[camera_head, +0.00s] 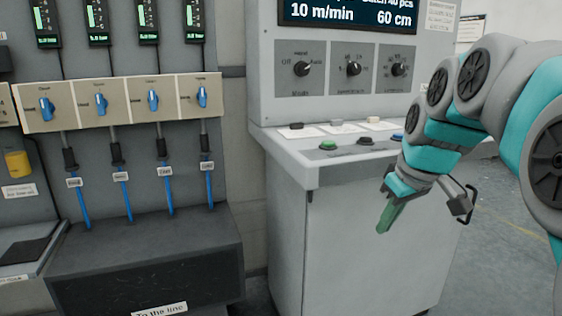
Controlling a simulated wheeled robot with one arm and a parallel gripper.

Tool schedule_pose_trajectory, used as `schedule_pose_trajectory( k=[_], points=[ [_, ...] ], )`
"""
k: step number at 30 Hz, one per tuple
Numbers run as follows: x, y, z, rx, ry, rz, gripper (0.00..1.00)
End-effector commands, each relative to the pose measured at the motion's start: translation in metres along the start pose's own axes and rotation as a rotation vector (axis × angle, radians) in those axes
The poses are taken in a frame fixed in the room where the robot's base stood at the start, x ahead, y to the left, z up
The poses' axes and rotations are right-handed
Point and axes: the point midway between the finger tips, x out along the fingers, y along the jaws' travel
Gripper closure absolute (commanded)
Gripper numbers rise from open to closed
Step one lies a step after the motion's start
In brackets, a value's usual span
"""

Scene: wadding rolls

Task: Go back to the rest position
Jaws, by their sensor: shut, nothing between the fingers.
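My gripper (389,217) hangs at the end of my teal and grey arm, right of the picture's middle. Its green fingers point down and to the left and are shut with nothing between them. It is in front of the grey control console (362,250), below the edge of the console's button shelf, and no contact shows. My arm covers the right part of the console.
The console bears a display (350,14), black rotary knobs (302,69) and push buttons, one of them green (328,145). At the left stands a panel with several blue-handled valves (100,102) and blue tubes above a dark box (145,265). Floor shows at the right.

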Motion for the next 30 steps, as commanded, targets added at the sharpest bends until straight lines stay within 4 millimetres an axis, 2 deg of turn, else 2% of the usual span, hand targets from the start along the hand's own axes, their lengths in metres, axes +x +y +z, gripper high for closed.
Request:
schedule_pose_trajectory(
  k=[1,3,5,9,15,18,21,24,30],
  points=[
    [0.012,-0.018,0.019,0.028,-0.042,-0.019,1.0],
    [0.026,-0.039,0.044,0.077,-0.094,-0.035,1.0],
    [0.038,-0.056,0.067,0.118,-0.139,-0.046,1.0],
    [0.062,-0.094,0.125,0.212,-0.249,-0.055,1.0],
    [0.09,-0.14,0.215,0.337,-0.409,-0.042,1.0],
    [0.098,-0.156,0.251,0.387,-0.465,-0.027,1.0],
    [0.103,-0.165,0.276,0.42,-0.505,-0.014,1.0],
    [0.106,-0.17,0.29,0.439,-0.528,-0.006,1.0],
    [0.106,-0.172,0.293,0.447,-0.534,-0.003,1.0]
  ],
)
